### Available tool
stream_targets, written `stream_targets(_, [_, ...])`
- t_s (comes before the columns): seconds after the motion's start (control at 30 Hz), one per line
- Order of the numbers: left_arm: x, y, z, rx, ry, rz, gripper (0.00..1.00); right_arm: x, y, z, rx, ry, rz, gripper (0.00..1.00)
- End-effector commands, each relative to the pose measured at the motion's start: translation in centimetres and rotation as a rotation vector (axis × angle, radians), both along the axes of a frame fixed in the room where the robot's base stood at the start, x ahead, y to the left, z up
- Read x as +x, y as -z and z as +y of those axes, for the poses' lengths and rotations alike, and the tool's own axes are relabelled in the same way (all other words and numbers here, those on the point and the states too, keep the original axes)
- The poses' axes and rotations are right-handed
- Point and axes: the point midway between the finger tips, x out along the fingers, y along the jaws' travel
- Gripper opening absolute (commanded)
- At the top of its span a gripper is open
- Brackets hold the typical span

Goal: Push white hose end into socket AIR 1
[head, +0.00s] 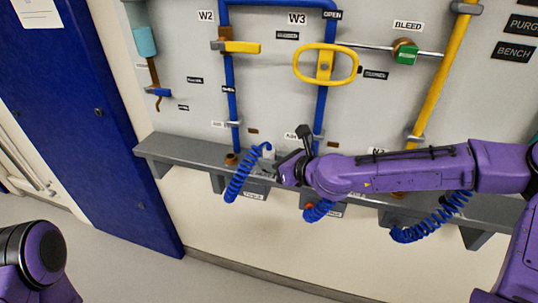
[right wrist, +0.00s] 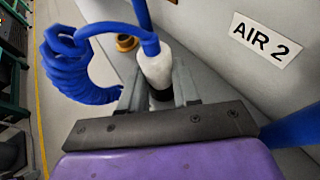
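The white hose end (right wrist: 156,68) sits upright between the fingers of my right gripper (right wrist: 160,88) in the right wrist view, with a dark lower part. A blue coiled hose (right wrist: 75,65) bends from its top and hangs to the left; it also shows in the head view (head: 238,183). My right gripper (head: 276,163) is shut on the hose end, just above the grey shelf. A brass socket (head: 231,159) stands on the shelf to its left, uncovered; a brass ring also shows beyond the hose end in the right wrist view (right wrist: 126,42). My left gripper is out of view.
The AIR 2 label (right wrist: 265,39) is on the wall right of the hose end. The grey shelf (head: 180,151) runs along the wall. Blue pipes (head: 230,95) rise behind it. More coiled hoses (head: 432,220) hang to the right. A yellow ring handle (head: 325,64) is above.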

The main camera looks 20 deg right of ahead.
Motion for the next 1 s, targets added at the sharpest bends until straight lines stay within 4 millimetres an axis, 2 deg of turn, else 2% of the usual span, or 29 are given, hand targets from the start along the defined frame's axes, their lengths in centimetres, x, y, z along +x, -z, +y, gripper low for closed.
stream_targets(0.53, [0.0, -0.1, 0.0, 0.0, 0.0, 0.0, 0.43, 0.0, -0.1, 0.0, 0.0, 0.0, -0.001, 0.0])
stream_targets(1.0, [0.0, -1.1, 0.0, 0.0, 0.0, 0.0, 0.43, 0.0, -1.3, 0.0, 0.001, 0.001, -0.002, 0.0])
